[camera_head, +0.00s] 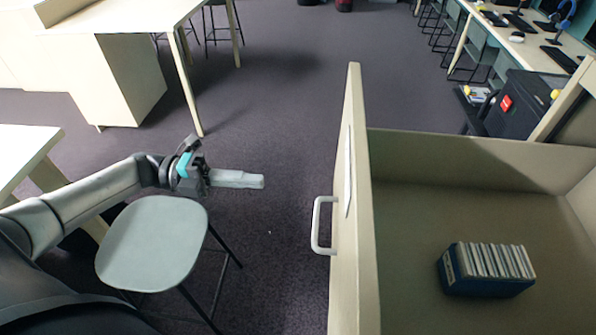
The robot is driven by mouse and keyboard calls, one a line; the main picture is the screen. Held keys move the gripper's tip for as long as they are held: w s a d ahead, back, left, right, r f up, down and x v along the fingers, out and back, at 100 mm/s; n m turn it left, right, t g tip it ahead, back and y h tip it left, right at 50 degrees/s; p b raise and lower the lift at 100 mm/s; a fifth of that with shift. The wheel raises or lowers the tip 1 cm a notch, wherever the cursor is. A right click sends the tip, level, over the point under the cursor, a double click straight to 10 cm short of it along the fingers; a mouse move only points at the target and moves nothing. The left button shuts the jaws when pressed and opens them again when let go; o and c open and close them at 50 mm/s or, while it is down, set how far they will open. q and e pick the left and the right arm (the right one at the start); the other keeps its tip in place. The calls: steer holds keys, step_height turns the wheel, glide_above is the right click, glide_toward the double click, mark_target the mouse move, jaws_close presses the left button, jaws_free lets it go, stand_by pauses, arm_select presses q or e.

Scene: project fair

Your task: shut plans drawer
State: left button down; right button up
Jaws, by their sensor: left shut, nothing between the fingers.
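The plans drawer (352,255) stands pulled open on the right. Its tall cream front panel faces left and carries a white bar handle (318,226). Inside the drawer lies a dark blue box (470,288) with a row of pale upright cards or folders. My left gripper (262,181) is shut and empty, in the air left of the drawer front. It points right, level with a spot a little above the handle, with a clear gap between. My right gripper is not in view.
A grey stool (152,243) stands below my left arm. A pale table (120,15) is at the back left, another table edge (25,150) at the left. Desks with headphones (515,35) and a black case (515,105) are at the back right. Carpet between is free.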

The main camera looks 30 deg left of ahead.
mark_target(339, 188)
arm_select(q)
steer(key=p+x, duration=0.3)
steer(key=x, duration=0.9)
steer(key=shift+d, duration=0.1)
steer(key=shift+w+d, duration=0.25)
steer(key=shift+d, duration=0.3)
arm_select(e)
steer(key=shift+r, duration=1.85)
